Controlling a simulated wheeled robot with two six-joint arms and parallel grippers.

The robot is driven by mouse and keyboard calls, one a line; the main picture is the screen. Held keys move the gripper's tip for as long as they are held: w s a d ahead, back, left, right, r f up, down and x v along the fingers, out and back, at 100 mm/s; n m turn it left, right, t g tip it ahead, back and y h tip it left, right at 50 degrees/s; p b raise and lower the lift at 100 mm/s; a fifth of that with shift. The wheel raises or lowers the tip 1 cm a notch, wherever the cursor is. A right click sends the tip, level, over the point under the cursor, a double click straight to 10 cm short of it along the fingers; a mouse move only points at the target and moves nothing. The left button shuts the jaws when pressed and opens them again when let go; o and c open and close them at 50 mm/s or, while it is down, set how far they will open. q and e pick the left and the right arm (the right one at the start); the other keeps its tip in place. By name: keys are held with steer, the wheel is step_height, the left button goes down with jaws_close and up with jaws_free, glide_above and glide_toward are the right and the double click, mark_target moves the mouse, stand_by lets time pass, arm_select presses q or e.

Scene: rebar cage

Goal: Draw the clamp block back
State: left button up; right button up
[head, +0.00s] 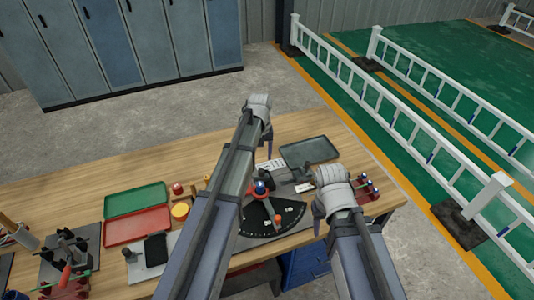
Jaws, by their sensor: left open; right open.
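No part stands out clearly as the clamp block. A grey metal plate (139,274) at the bench's front left bears a black block (155,249) and a small dark knob-like part, which may be it. Another fixture with black parts and a red handle (66,276) stands further left. My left gripper (268,143) is open above the back middle of the bench, away from both fixtures. My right gripper (315,205) is open above the bench's right part, near a black fan-shaped dial plate (262,220). My arms hide part of the bench middle.
Green tray (136,198), red tray (136,227) and yellow disc (180,211) lie left of my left arm. A dark grey tray (309,150) lies at the back right. A red rack (368,188) stands near the right edge. The bench's back left is clear wood.

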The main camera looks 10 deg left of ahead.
mark_target(261, 170)
arm_select(q)
steer(key=shift+w, duration=0.15)
steer(key=shift+s+f, duration=0.15)
steer(key=shift+s, duration=0.05)
steer(key=shift+f+b, duration=0.2)
steer(key=shift+b, duration=0.3)
step_height(261, 170, down, 7)
steer(key=b, duration=0.7)
steer(key=shift+f, duration=0.1)
jaws_close()
stand_by(0.5)
